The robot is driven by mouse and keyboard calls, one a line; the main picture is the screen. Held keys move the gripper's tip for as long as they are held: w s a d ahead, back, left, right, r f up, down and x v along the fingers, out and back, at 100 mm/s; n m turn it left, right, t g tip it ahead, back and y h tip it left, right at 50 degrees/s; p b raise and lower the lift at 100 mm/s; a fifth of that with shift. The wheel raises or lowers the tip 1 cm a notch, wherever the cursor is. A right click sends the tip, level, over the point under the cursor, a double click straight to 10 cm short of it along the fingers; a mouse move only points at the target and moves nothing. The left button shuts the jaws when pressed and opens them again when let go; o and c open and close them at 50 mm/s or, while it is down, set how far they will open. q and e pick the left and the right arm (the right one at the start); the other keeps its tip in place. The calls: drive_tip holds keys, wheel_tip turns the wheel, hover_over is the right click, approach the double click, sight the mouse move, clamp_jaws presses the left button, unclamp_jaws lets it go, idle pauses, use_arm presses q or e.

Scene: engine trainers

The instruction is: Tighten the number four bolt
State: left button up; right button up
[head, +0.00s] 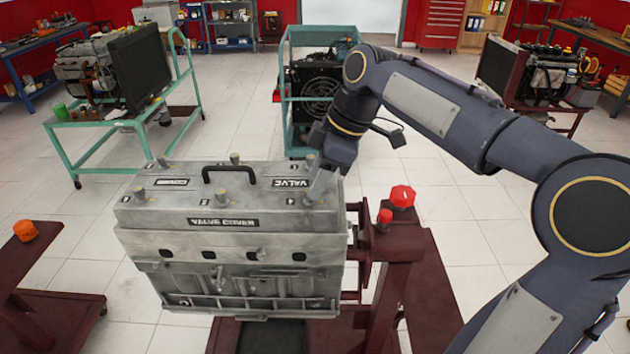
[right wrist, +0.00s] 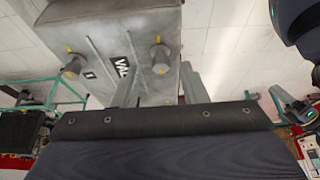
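The grey engine block with its valve cover (head: 240,200) stands upright in front of me, with several bolts standing on top, among them a front-right bolt (head: 308,196). The number marks by the bolts are too small to read. My right gripper (head: 318,188) is at the cover's right end, beside the front-right bolt. My left gripper is not in view.
A black handle (head: 229,172) rises from the cover's middle. The dark red stand (head: 400,260) with red knobs (head: 402,196) is right of the engine, below my right arm. A green cart (head: 120,115) with another engine stands back left. Tiled floor between is clear.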

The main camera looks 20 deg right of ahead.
drive_tip(key=shift+a+f, duration=0.25)
drive_tip(key=shift+f, duration=0.4)
drive_tip(key=shift+w, duration=0.1)
clamp_jaws()
